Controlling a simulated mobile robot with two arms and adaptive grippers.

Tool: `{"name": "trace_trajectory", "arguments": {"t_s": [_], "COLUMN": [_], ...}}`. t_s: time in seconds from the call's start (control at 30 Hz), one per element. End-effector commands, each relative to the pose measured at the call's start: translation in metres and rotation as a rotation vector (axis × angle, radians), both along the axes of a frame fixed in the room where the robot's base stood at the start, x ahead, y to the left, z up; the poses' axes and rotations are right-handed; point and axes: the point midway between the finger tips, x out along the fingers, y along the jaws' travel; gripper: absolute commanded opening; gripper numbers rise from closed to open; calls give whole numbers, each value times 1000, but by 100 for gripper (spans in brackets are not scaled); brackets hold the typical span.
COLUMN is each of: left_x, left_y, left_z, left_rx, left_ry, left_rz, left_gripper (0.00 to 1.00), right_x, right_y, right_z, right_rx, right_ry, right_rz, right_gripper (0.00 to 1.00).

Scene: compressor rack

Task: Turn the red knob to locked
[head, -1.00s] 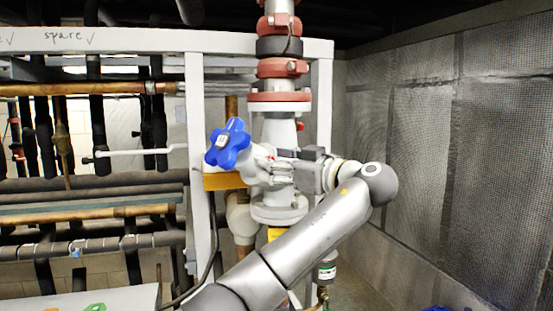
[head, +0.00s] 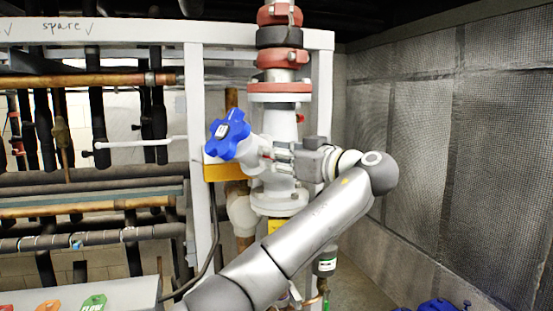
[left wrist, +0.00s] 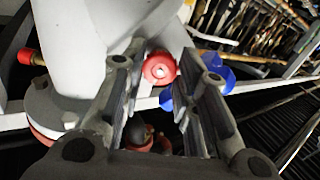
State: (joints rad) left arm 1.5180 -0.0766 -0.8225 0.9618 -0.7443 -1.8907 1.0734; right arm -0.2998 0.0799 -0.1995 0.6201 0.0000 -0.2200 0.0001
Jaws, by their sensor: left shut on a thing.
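The red knob (left wrist: 160,68) is a small round cap with a pale centre, on the white valve body. In the left wrist view it sits between the fingertips of my left gripper (left wrist: 160,75), which is shut on it. In the head view my left gripper (head: 272,158) reaches in from the right side of the valve, just below and right of the blue handwheel (head: 228,135). There the fingers hide most of the knob. Which way the knob is turned cannot be told. My right gripper is not in view.
A vertical pipe with red couplings (head: 280,87) rises behind my gripper. A white frame post (head: 196,130) stands to the left. A second red-capped fitting (left wrist: 27,56) is at the left of the wrist view. A mesh wall (head: 440,140) closes the right side.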

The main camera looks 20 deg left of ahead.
Motion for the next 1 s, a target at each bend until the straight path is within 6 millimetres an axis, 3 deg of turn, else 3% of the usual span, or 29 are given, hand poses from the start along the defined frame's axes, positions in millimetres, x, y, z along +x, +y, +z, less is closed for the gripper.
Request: {"name": "trace_trajectory", "arguments": {"t_s": [0.4,1.0], "left_x": [0,0], "left_y": [0,-1], "left_z": [-3,-1], "left_rx": [161,425], "left_ry": [305,812], "left_rz": [-1,-2], "left_gripper": [4,4], "right_x": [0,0], "right_y": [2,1], "right_z": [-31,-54], "right_rx": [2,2], "right_ry": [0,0], "right_rz": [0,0], "right_gripper": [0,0]}}
